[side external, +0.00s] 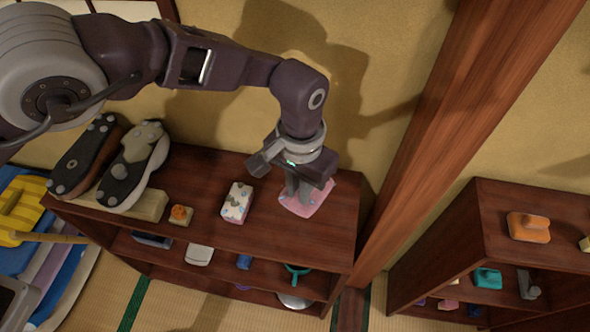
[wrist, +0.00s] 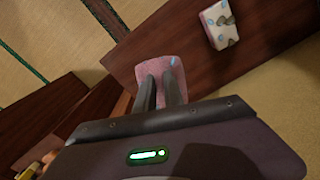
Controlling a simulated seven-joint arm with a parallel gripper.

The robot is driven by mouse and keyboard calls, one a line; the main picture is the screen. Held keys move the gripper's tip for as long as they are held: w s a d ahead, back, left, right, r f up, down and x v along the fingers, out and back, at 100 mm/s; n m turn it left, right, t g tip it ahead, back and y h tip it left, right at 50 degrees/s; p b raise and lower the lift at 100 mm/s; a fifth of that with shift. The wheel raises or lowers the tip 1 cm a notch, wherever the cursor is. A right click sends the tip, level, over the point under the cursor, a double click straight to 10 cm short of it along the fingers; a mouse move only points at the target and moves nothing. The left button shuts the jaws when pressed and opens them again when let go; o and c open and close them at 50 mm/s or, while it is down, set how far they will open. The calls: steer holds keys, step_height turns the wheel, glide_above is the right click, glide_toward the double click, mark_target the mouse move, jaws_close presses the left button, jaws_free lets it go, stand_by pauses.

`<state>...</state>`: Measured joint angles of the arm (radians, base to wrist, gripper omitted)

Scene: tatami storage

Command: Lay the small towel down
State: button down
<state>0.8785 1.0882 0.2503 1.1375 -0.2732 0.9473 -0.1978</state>
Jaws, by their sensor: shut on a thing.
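A small folded pink towel (side external: 318,203) is at the right end of the dark wooden shelf's top (side external: 270,235). My gripper (side external: 299,192) points down and its fingers are shut on the towel. In the wrist view, the pink towel (wrist: 158,64) shows between and beyond the two fingers (wrist: 161,85). I cannot tell whether its underside touches the shelf top. The fingers hide part of the towel.
A wooden post (side external: 440,140) rises at the right. A second shelf (side external: 490,215) stands beyond it.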

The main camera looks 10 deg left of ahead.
step_height(320, 180, down, 11)
steer(key=shift+r, duration=0.2)
steer(key=shift+f, duration=0.2)
stand_by(0.4)
steer(key=c, duration=1.4)
jaws_free()
steer(key=shift+o, duration=0.2)
